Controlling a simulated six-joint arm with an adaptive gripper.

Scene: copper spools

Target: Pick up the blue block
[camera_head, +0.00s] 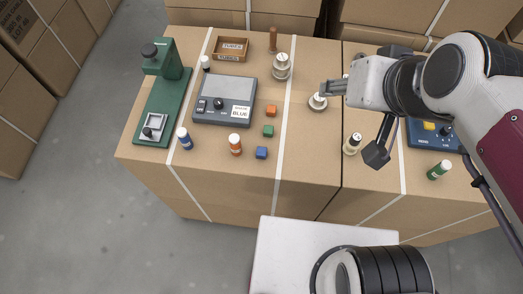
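The blue block (261,153) is a small cube on the cardboard-box top, near its front edge and left of the middle. It is in full view with nothing touching it. My gripper (384,104) is raised well to the right of the block.
A green block (268,131) and an orange block (271,110) lie just behind the blue one. An orange-labelled bottle (235,145) stands close to its left. Farther left are a blue-labelled bottle (184,139) and a grey scale (225,102). Metal spools (282,66) stand behind.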

